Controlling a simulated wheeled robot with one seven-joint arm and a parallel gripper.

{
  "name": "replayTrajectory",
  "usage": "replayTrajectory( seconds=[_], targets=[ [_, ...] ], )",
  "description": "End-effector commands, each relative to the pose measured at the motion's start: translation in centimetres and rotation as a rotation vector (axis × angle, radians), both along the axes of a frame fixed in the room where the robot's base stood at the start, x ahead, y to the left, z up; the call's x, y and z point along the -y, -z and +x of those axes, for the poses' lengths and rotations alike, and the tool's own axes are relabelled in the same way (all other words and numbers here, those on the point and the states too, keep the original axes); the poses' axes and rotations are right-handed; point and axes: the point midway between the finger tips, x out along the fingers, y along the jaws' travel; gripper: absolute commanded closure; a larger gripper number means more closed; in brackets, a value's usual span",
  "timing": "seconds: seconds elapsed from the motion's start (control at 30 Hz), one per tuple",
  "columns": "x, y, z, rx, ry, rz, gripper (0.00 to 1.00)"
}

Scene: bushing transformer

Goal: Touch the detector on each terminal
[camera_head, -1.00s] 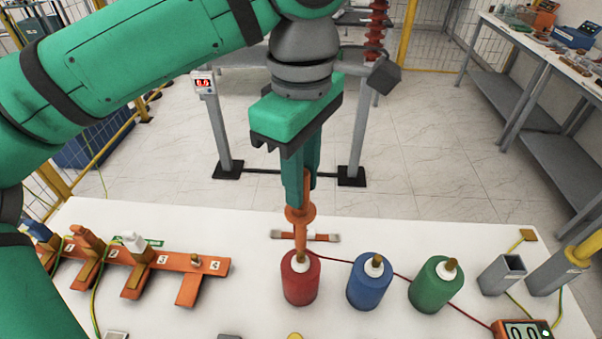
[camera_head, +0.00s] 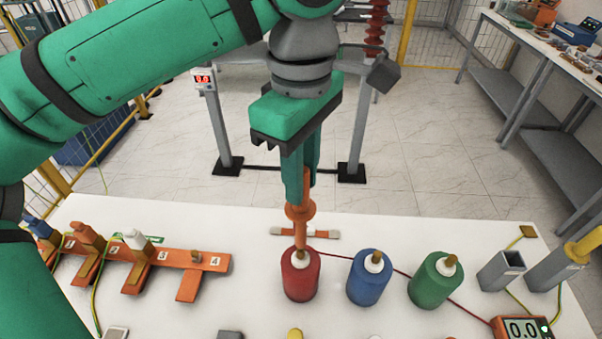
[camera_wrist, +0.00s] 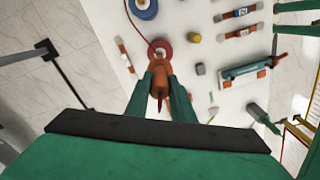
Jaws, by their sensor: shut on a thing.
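My gripper (camera_head: 301,178) is shut on the orange detector (camera_head: 300,212), which hangs tip down. Its lower tip meets the top of the red terminal (camera_head: 300,276); they look in contact. The blue terminal (camera_head: 369,279) and the green terminal (camera_head: 436,282) stand in a row to its right, each with a white collar and brass stud. In the wrist view the detector (camera_wrist: 160,80) sits between the fingers, above the red terminal (camera_wrist: 160,48), with the blue terminal (camera_wrist: 144,8) beyond it.
An orange numbered rack (camera_head: 185,265) with tools lies at the left of the white table (camera_head: 240,220). A grey square holder (camera_head: 501,272) stands at the right, with a meter (camera_head: 522,328) reading 0.0 in front. An orange-ended bar (camera_head: 322,235) lies behind the red terminal.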

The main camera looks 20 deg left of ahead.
Motion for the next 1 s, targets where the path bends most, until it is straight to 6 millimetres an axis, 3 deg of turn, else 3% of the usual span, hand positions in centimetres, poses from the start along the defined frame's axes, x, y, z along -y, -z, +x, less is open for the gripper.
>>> replayTrajectory(
  seconds=[1.0],
  targets=[
    [0.0,0.54,0.0,0.0,0.0,0.0,1.0]
  ],
)
